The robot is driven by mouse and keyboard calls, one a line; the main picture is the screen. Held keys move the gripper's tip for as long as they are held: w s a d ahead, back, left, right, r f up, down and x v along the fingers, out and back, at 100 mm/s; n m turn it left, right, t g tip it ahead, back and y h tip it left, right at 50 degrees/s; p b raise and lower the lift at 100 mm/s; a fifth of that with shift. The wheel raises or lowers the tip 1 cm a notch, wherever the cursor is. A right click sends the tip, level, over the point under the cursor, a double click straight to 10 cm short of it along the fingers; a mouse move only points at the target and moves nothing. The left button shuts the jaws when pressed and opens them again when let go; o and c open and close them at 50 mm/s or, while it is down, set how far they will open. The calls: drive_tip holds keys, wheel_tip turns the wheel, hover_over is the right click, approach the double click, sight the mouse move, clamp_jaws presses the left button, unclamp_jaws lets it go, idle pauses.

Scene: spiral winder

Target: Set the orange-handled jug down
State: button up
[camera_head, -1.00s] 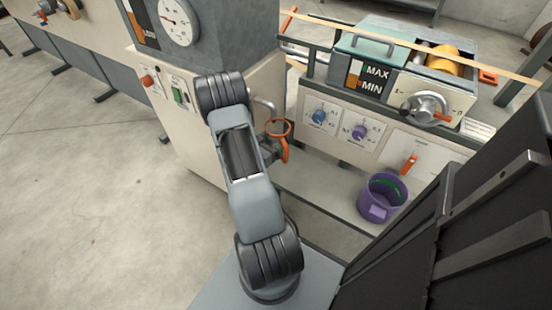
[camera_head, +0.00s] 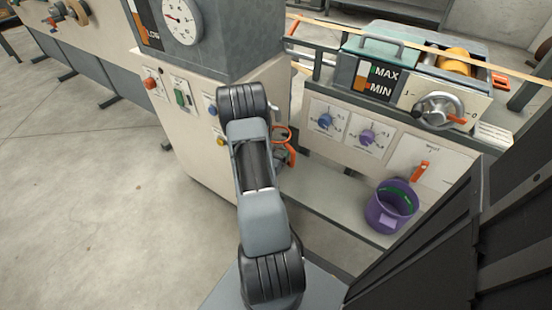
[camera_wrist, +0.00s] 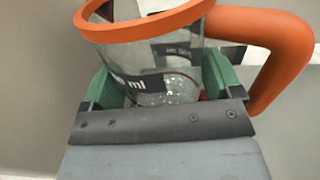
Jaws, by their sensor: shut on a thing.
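The orange-handled jug (camera_wrist: 165,60) is a clear beaker with an orange rim, an orange handle at the right and a dark "ml" label. It fills the top of the wrist view. My gripper (camera_wrist: 165,88) is shut on the jug, with a green pad on each side of its body. Bright specks show near the bottom of the glass. In the head view the jug's orange rim and handle (camera_head: 291,153) show just right of my arm, in front of the cream machine. My arm hides most of the gripper there, and what lies under the jug cannot be told.
A purple bucket (camera_head: 391,206) stands on a low grey shelf (camera_head: 330,200) at the right, below a panel with blue and purple knobs. An orange lever (camera_head: 420,170) sits above the bucket. A cream machine with a dial (camera_head: 182,21) and buttons stands behind my arm.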

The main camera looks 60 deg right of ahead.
drive_tip(key=shift+f+b, duration=0.6)
drive_tip(key=shift+f, duration=1.05)
drive_tip(key=shift+f, duration=0.1)
drive_tip(key=shift+f, duration=0.15)
drive_tip(key=o, duration=0.8)
